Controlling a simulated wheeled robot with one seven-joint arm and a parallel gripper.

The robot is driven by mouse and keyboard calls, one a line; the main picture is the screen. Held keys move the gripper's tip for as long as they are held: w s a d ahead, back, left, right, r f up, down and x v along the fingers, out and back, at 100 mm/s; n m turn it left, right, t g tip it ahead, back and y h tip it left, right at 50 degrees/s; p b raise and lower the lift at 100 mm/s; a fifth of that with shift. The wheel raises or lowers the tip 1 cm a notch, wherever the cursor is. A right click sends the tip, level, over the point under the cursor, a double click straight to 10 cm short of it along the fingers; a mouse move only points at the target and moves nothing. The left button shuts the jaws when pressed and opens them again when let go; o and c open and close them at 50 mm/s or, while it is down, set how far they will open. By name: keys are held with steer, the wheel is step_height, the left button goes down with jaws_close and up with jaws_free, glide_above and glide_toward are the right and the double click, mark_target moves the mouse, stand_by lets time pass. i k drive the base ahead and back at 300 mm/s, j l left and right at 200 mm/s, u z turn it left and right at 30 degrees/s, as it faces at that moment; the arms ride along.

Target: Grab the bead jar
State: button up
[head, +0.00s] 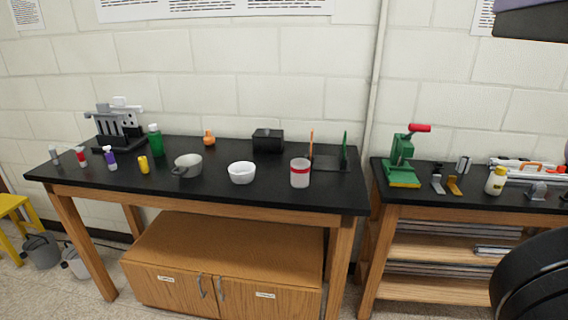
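A whitish cylindrical jar with a red band (300,173) stands upright near the front right of the left black bench (215,195). It looks most like the bead jar, but its contents are too small to make out. It stands apart from the white bowl (242,173) on its left, and nothing covers its front. My gripper is not in view. A dark rounded part at the lower right edge looks like part of my arm.
A grey pot (188,166), yellow bottle (144,164), green bottle (155,141) and black box (268,140) share the bench. Behind the jar is a dark tray with upright tools (344,148). A green press (401,160) stands on the right bench. A wooden cabinet (225,250) sits below.

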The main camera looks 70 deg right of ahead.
mark_target(300, 173)
steer(key=i+z, duration=0.1)
steer(key=z, duration=1.2)
steer(key=i+l, duration=0.25)
steer(key=i, duration=0.2)
